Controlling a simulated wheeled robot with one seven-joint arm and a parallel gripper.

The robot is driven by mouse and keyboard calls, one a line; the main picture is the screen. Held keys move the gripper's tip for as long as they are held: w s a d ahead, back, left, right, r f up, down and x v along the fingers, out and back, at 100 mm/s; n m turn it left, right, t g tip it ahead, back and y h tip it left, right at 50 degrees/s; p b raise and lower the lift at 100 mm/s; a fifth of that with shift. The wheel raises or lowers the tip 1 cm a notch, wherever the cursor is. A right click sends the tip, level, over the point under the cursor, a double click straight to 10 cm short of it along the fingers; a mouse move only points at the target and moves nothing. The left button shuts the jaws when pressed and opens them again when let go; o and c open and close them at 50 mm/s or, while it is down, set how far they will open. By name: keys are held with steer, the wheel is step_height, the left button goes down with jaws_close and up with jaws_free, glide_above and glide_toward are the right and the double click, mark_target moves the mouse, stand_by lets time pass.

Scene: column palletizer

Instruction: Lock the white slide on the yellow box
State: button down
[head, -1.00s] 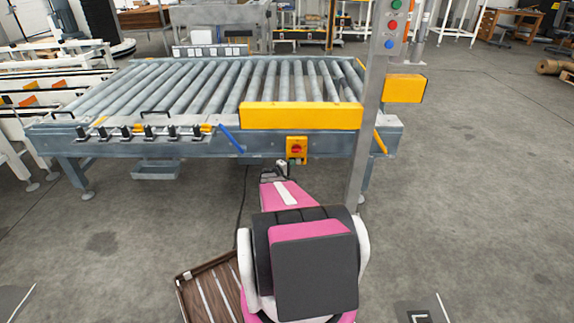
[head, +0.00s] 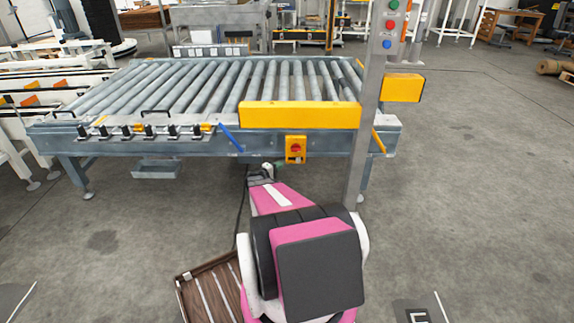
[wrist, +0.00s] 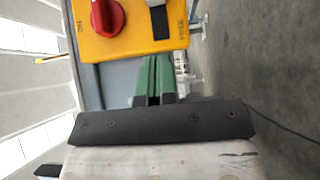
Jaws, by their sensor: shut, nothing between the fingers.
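The yellow box (head: 295,149) with a red rotary knob is mounted on the front of the roller conveyor. In the wrist view the yellow box (wrist: 135,42) fills the top centre, turned sideways, with its red knob (wrist: 108,16) at its left. A dark slot (wrist: 160,22) lies beside the knob, with a small whitish piece, apparently the white slide (wrist: 155,3), at the frame's top edge, partly cut off. My gripper (head: 266,166) is below and left of the box in the head view. In the wrist view its green fingers (wrist: 154,62) are together and empty, apparently short of the box.
The roller conveyor (head: 220,85) stands behind the box, with a yellow guard (head: 300,115) above it. A grey post (head: 362,150) with buttons stands to the right. A dark cable hangs near my gripper.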

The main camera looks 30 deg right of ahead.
steer(key=shift+v, duration=2.75)
